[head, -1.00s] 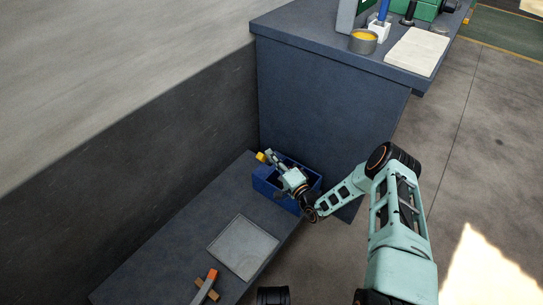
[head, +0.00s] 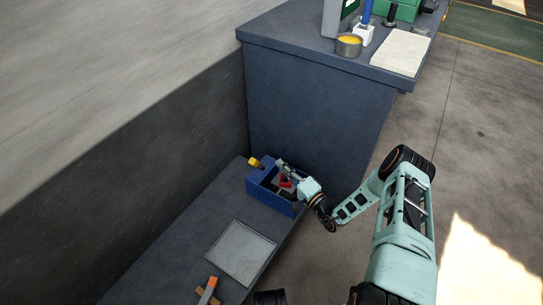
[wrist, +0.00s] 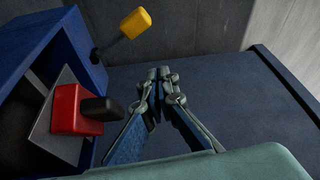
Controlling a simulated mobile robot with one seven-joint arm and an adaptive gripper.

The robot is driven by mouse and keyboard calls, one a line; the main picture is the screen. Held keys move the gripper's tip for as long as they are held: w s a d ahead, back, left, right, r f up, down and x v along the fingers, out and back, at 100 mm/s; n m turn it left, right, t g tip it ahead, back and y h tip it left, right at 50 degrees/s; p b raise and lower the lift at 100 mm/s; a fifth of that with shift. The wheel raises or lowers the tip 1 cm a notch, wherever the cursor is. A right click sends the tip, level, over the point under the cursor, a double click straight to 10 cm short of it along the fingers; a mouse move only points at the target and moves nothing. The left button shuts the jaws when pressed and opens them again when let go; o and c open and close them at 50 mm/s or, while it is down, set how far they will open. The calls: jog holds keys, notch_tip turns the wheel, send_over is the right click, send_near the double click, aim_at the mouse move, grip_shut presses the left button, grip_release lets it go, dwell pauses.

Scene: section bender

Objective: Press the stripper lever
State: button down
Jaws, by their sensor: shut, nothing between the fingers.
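A blue open box-shaped unit (head: 268,197) stands on the low dark bench, against the end of the taller cabinet. A lever with a yellow knob (head: 253,162) sticks out at its far left; in the wrist view the yellow knob (wrist: 135,23) sits on a dark rod from the blue wall (wrist: 28,48). Inside is a red block (wrist: 68,108) with a black stub and a grey plate. No label shows which part is the stripper lever. My gripper (head: 281,163) is shut and empty, right of the yellow knob; its fingertips (wrist: 161,72) are apart from the knob.
A grey flat tray (head: 240,253) and an orange-handled tool (head: 208,290) lie nearer on the bench. The tall cabinet (head: 310,105) and the wall close in the far and left sides. Open floor lies to the right.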

jog(key=shift+v, duration=1.05)
jog(key=shift+f, duration=0.1)
jog(key=shift+w, duration=0.1)
